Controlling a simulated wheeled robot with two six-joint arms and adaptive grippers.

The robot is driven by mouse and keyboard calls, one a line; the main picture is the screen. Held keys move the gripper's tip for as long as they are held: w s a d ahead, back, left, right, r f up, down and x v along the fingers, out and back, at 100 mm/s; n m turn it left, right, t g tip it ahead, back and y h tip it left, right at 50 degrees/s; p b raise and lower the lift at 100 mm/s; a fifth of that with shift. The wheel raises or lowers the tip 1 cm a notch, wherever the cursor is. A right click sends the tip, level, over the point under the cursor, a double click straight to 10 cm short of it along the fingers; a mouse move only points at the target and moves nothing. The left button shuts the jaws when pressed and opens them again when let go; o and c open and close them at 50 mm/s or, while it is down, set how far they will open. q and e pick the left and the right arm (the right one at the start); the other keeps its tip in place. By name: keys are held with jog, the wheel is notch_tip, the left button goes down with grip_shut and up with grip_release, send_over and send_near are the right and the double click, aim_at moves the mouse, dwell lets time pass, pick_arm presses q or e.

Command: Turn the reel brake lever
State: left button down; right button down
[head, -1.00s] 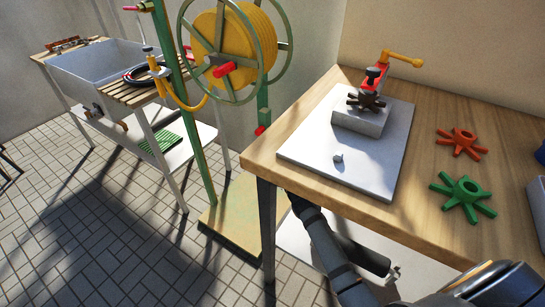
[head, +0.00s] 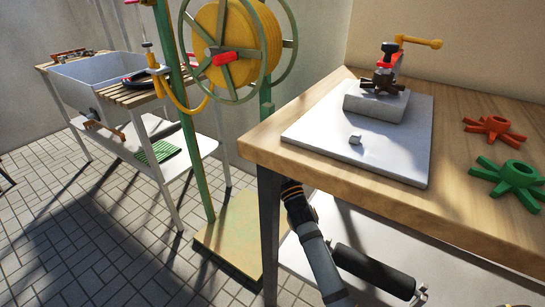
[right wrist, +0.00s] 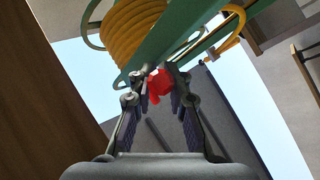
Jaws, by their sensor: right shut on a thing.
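In the right wrist view, my right gripper (right wrist: 154,77) is closed around a small red lever (right wrist: 160,84) below the yellow coil (right wrist: 125,35) and beside a green beam (right wrist: 178,35). The fingers partly cover the lever, so its angle is hard to tell. In the head view, my right arm runs under the table and its gripper is hidden behind the table's corner. My left gripper is not in view.
The wooden table (head: 262,152) is close beside the right arm. A sink bench (head: 88,68) stands at the left.

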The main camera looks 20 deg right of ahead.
jog(key=c, duration=1.4)
grip_release()
